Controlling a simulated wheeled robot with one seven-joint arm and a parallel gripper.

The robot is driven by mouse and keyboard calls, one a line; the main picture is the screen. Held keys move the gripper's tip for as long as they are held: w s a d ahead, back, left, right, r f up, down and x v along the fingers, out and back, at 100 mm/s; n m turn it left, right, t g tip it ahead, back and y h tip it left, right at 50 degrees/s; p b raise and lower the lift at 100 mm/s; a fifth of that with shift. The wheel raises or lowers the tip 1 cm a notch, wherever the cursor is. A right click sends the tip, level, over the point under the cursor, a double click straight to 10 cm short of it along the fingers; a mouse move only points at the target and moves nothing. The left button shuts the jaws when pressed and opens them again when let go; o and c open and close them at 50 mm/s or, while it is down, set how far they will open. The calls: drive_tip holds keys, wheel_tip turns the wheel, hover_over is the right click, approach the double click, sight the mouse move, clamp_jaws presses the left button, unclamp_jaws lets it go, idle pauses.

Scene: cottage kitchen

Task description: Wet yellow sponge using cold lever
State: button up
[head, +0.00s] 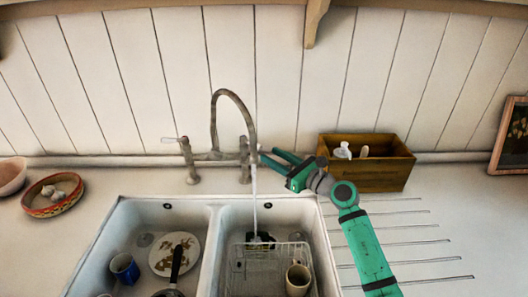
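The bridge tap (236,100) stands behind the double sink. Its left lever (170,140) has a pale handle and points left. The right valve (245,160) stands beside my gripper, and its lever handle is hard to make out. A thin water stream (254,190) falls from the spout into the right basin. My gripper (267,154) is green, with its fingers spread and pointing left just right of that valve. I see nothing between the fingers, and cannot tell whether they touch the tap. I see no yellow sponge; a small dark thing (261,238) lies under the stream.
The right basin (300,222) holds a wire rack (249,272) and a tan mug (298,278). The left basin has a blue mug (124,268), a dirty plate (166,262) and a pan (177,267). A wooden box (385,176) stands behind my arm. Bowls (53,207) sit left.

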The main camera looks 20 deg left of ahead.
drive_tip(key=shift+v, duration=1.3)
